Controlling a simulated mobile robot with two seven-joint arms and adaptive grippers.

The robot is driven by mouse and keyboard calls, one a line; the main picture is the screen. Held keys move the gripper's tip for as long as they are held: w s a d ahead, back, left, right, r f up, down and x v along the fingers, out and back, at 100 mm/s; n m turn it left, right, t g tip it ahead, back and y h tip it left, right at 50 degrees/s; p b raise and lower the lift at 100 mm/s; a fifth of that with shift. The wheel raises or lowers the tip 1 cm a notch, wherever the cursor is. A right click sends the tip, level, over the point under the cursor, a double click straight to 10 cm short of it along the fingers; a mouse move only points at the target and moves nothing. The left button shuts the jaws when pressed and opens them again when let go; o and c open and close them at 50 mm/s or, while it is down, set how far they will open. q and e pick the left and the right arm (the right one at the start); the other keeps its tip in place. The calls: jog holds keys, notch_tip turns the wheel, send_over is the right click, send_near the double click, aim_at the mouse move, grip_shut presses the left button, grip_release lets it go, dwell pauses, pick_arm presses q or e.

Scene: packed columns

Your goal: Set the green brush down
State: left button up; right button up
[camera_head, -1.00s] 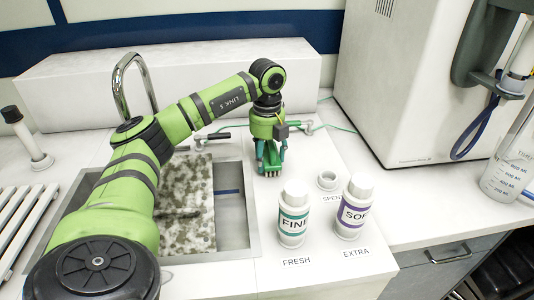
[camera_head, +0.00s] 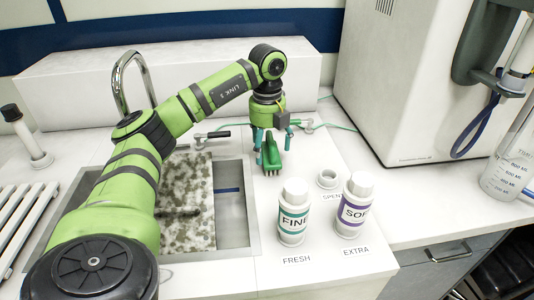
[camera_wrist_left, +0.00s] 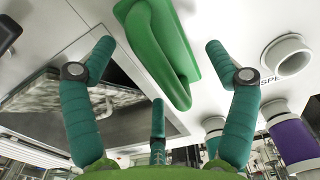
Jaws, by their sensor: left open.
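The green brush (camera_head: 271,152) stands bristles down on the white counter, just right of the sink. It also shows in the left wrist view (camera_wrist_left: 160,45) as a green block with a raised handle. My left gripper (camera_head: 273,138) is open above and around the brush, with teal fingers spread on both sides. In the left wrist view the open fingers (camera_wrist_left: 160,60) are apart from the handle. My right gripper is not in view.
A speckled board (camera_head: 186,200) lies in the sink (camera_head: 235,225). White bottles labelled FINE (camera_head: 293,212) and SOF (camera_head: 354,206) stand nearby on the right, with a small white round holder (camera_head: 327,179) behind them. A large white box (camera_head: 400,90) stands at the back right.

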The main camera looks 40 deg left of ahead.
aim_at(267, 155)
pick_arm(q)
notch_tip(267, 155, up, 10)
jog(key=p, duration=0.2)
jog(key=shift+f, duration=0.2)
